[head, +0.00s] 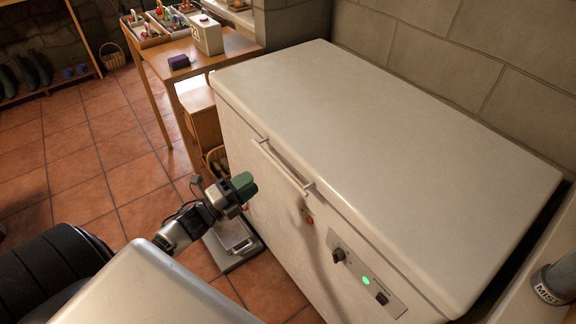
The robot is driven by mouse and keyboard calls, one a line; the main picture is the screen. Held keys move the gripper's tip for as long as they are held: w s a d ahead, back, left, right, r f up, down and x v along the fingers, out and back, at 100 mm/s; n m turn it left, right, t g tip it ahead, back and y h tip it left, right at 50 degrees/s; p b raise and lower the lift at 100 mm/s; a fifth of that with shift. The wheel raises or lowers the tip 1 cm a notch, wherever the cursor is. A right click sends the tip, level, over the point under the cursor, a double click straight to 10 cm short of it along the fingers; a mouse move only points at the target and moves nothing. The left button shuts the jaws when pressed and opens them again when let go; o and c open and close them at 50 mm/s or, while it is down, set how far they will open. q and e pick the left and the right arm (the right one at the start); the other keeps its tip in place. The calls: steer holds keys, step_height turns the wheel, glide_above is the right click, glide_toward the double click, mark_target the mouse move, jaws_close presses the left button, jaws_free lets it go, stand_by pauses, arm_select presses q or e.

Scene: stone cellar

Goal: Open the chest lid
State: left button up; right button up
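The chest (290,235) is a large white box freezer against the stone wall. Its pale lid (390,150) lies flat and looks shut. A long bar handle (284,167) sits on the lid's front edge. A control panel with a knob and a green light (366,281) is on the front face. My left gripper (246,187), with green finger parts, is in front of the chest, left of and slightly below the handle and apparently apart from it. Its finger gap cannot be made out. My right gripper is not in view.
A scale-like device (232,240) stands on the tiled floor below my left gripper. A wooden table (165,55) with boxes and a purple block (179,62) is beyond the chest's left end. A grey cylinder (555,284) is at the right edge. The floor at left is open.

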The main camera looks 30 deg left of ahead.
mark_target(276, 163)
arm_select(q)
steer(key=x, duration=0.9)
steer(key=shift+w+p, duration=0.25)
steer(key=shift+p, duration=0.15)
jaws_close()
